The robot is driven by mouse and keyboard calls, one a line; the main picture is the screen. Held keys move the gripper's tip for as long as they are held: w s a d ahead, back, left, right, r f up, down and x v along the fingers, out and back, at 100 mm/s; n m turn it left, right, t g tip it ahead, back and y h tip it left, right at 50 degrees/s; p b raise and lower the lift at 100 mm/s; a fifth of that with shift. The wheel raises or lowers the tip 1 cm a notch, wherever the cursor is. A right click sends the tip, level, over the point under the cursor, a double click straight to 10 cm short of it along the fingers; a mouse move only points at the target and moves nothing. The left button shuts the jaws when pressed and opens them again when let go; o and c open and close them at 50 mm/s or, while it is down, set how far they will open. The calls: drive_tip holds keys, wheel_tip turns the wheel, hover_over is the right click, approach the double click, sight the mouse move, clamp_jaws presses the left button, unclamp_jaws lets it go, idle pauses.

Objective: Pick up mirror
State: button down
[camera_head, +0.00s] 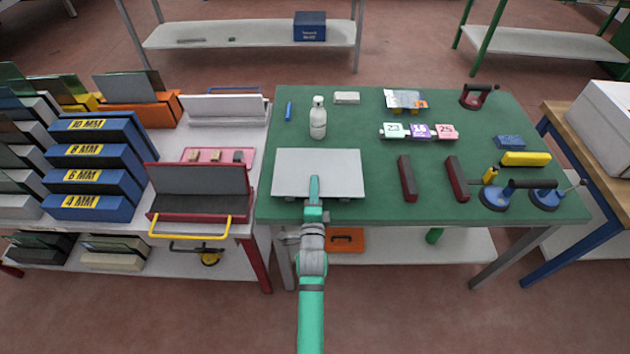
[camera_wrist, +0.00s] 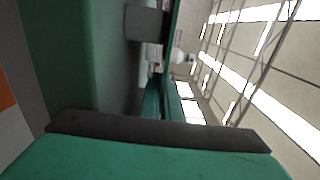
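A flat pale grey rectangular panel, which looks like the mirror (camera_head: 318,168), lies on the left part of the green table (camera_head: 378,155). Small pieces show at its front corners, and it seems slightly raised. My teal gripper (camera_head: 314,186) is at the panel's front edge, with its tip overlapping the panel in the head view. I cannot tell whether it touches the panel. In the wrist view a dark pad on a teal finger (camera_wrist: 160,130) fills the bottom; the gap between the fingers is unclear.
A white bottle (camera_head: 318,118) stands just behind the panel. Two dark red bars (camera_head: 407,178) (camera_head: 457,179) lie to its right, with blue suction cups (camera_head: 497,197) further right. A red rack (camera_head: 190,213) with a yellow handle stands left of the table. The table between panel and bars is clear.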

drive_tip(key=shift+r, duration=0.6)
drive_tip(key=s+r, duration=1.2)
drive_tip(key=s, duration=0.2)
drive_tip(key=w+r, duration=0.2)
drive_tip(key=w, duration=0.5)
drive_tip(key=w+r, duration=0.3)
drive_tip(key=w, duration=0.4)
drive_tip(key=shift+r, duration=0.3)
drive_tip(key=shift+s, duration=0.1)
